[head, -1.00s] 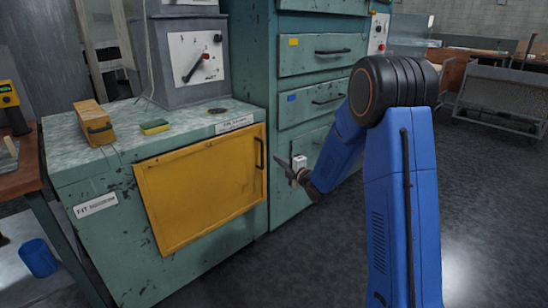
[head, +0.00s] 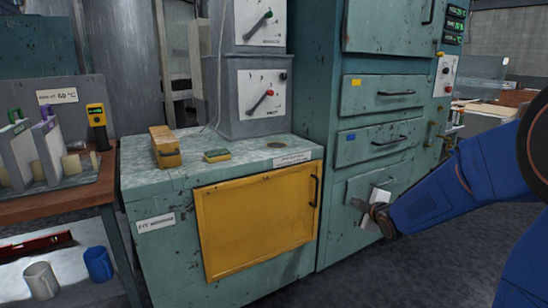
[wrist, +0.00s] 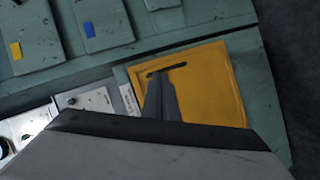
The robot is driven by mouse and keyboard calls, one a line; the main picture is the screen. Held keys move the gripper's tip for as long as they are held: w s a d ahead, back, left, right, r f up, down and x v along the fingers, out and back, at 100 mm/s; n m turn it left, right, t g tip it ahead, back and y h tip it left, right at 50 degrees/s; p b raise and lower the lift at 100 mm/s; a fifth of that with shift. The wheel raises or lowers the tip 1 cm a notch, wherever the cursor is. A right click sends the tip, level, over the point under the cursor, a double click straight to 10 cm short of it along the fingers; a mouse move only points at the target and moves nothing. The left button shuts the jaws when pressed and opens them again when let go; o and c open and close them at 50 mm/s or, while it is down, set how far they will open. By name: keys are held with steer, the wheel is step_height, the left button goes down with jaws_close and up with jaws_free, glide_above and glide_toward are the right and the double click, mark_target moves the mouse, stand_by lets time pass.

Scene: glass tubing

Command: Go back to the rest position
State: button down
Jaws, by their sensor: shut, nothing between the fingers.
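My gripper (head: 366,206) is at the right of the head view, at the end of my blue arm. It is in front of the lower drawer of the tall green cabinet (head: 330,115). Its fingers are together with nothing between them. In the wrist view the dark fingers (wrist: 161,98) stand out over the yellow door, apart from the camera's near edge. The gripper looks clear of the cabinet, though the exact gap cannot be told.
A low green cabinet has a shut yellow door (head: 258,222). On its top lie a yellow box (head: 165,147) and a sponge (head: 217,155). Dark floor is open at right.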

steer(key=s+m+g, duration=0.4)
steer(key=s+m, duration=0.3)
steer(key=s, duration=1.5)
steer(key=s+m+g+h, duration=0.1)
steer(key=s+m+g, duration=0.4)
steer(key=s, duration=1.7)
steer(key=a+m, duration=0.1)
steer(key=m, duration=0.2)
steer(key=shift+s, duration=0.1)
